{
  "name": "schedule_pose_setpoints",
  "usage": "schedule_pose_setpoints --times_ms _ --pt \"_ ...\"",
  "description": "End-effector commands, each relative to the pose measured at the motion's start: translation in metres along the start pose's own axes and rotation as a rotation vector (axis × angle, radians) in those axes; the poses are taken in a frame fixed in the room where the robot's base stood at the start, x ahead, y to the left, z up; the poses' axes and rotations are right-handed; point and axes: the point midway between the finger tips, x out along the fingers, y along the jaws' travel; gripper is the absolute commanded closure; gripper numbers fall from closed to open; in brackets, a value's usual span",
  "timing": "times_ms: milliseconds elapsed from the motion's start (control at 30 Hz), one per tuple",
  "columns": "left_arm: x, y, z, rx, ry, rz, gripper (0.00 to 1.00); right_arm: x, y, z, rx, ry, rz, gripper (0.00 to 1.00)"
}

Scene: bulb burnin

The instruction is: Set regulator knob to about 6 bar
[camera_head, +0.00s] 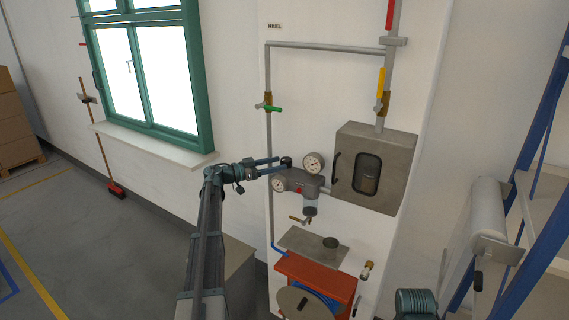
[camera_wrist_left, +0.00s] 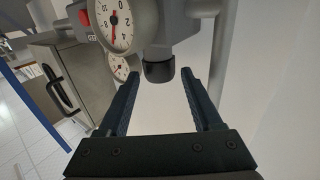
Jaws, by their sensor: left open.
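The regulator (camera_head: 298,180) is a grey body on a pipe on the white wall, with a clear bowl below. Its black knob (camera_wrist_left: 158,70) sticks out toward my left gripper (camera_wrist_left: 160,75). The gripper is open, with one finger on each side of the knob near the fingertips; I see gaps, no clear contact. In the head view the gripper (camera_head: 281,164) reaches the regulator's left end. A white round gauge (camera_head: 313,163) sits at its upper right, a second gauge (camera_head: 279,185) at its lower left. The larger gauge in the wrist view (camera_wrist_left: 114,22) is cropped, so I cannot read its pressure surely.
A grey cabinet (camera_head: 350,197) with a window stands close right of the regulator. A green-handled valve (camera_head: 272,109) and a yellow-handled valve (camera_head: 381,84) are on pipes above. A small tap (camera_head: 299,220) and an orange box (camera_head: 330,275) are below.

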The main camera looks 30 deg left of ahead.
Motion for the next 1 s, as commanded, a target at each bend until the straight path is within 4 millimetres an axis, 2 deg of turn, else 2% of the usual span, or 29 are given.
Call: schedule_pose_setpoints --times_ms 33,200,433,633,1000 --pt "-0.014 0.001 0.000 0.000 0.000 -0.003 0.33 0.000 0.000 0.000 0.000 0.000 0.000 0.50" --pt "-0.050 0.000 0.000 0.000 0.000 -0.003 0.33 0.000 0.000 0.000 0.000 0.000 0.000 0.50" --pt "-0.084 0.000 0.000 0.000 0.000 -0.001 0.33 0.000 0.000 0.000 0.000 0.000 0.000 0.50" --pt "-0.095 0.000 0.000 0.000 0.000 0.000 0.33 0.000 0.000 0.000 0.000 0.000 0.000 0.50" --pt "-0.096 0.000 0.000 0.000 0.000 0.000 0.33 0.000 0.000 0.000 0.000 0.000 0.000 0.50"
